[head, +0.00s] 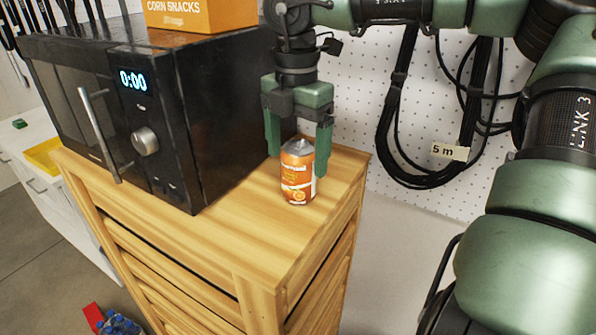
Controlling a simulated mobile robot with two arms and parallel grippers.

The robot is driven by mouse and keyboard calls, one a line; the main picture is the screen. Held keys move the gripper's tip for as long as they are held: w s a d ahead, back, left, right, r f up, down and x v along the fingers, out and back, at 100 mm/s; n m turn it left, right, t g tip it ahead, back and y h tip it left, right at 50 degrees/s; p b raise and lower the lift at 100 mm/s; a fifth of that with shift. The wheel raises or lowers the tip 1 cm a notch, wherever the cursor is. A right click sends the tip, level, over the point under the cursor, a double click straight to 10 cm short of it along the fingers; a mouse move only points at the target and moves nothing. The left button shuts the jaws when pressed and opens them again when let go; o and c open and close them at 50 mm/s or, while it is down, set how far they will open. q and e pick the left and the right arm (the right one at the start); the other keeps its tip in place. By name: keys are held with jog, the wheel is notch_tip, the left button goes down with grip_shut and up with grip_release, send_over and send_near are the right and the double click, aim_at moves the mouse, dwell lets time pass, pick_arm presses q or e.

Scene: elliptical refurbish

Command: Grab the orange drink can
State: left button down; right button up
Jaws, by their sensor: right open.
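The orange drink can (297,176) stands upright on the wooden cabinet top, right of the microwave. My right gripper (298,152) points down over the can and is open. One finger shows to the left of the can's upper part and the other to its right. A small gap seems to lie between the left finger and the can; I cannot tell whether the right finger touches it. My left gripper is not in view.
A black microwave (155,115) stands close to the left, with an orange corn snacks box (200,14) on it. The wooden cabinet (245,240) has free top in front of the can. Coiled black cables (392,150) hang on the pegboard. Blue-capped items (118,324) lie low at the left.

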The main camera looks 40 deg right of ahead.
aim_at(298, 174)
jog(key=f, duration=0.1)
jog(key=f+p, duration=0.1)
jog(key=f, duration=0.1)
jog(key=f+p, duration=0.1)
jog(key=shift+s+f, duration=0.2)
jog(key=shift+s, duration=0.05)
jog(key=shift+w+d+f, duration=0.1)
jog(key=shift+f, duration=0.25)
jog(key=c, duration=1.8)
jog(key=shift+r, duration=0.1)
grip_shut()
jog(key=shift+r, duration=0.1)
